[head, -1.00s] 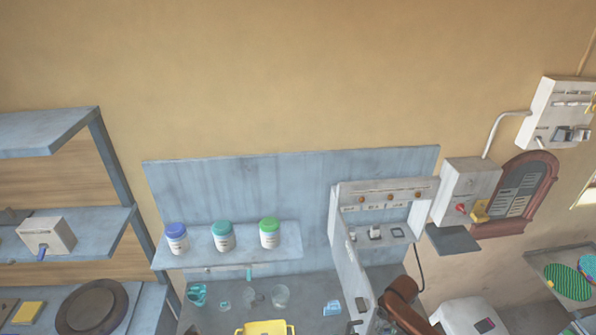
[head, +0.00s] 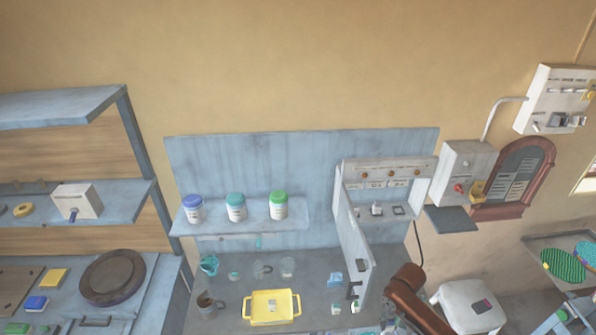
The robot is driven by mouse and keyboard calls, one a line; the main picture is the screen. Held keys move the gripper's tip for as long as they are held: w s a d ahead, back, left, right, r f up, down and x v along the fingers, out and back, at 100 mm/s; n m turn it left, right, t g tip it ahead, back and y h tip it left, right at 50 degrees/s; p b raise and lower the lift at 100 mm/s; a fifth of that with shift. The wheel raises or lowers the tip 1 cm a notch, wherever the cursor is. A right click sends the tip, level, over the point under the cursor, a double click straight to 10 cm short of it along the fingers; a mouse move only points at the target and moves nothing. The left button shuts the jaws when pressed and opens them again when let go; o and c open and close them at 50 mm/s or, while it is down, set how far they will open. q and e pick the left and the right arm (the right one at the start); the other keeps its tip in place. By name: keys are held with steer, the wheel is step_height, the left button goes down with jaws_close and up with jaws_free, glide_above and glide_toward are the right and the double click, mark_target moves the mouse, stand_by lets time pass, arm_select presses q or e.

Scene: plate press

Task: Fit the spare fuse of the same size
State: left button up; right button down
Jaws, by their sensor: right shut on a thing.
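The fuse box (head: 388,168) stands at the back right of the bench with its door (head: 354,226) open. A row of small fittings sits in its upper part, with a small dark-topped piece (head: 376,209) and a square frame below. A yellow tray (head: 252,309) on the bench holds a small pale piece (head: 272,303). My right gripper (head: 388,318) is low at the bottom edge, right of the open door, partly hidden by my brown arm link. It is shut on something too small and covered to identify. My left gripper is not in view.
A shelf (head: 245,222) holds jars with blue, teal and green lids. Cups and glasses (head: 287,266) and small blue-white packets (head: 335,280) are on the bench. A grey box with a red knob (head: 460,188) is on the wall. The open door juts out towards my right arm.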

steer(key=s+a+r, duration=0.2)
steer(key=a+r, duration=0.1)
steer(key=r, duration=0.7)
steer(key=s+a+r, duration=0.3)
steer(key=r, duration=0.6)
steer(key=s+a+r, duration=0.2)
steer(key=a+r, duration=0.1)
steer(key=r, duration=0.7)
arm_select(q)
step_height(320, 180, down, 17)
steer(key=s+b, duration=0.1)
steer(key=b, duration=1.6)
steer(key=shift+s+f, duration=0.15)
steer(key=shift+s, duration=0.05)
arm_select(e)
step_height(320, 180, down, 29)
steer(key=s, duration=0.1)
steer(key=shift+s+a+r+m, duration=0.15)
steer(key=shift+s+a+m, duration=0.05)
steer(key=shift+s+m, duration=0.2)
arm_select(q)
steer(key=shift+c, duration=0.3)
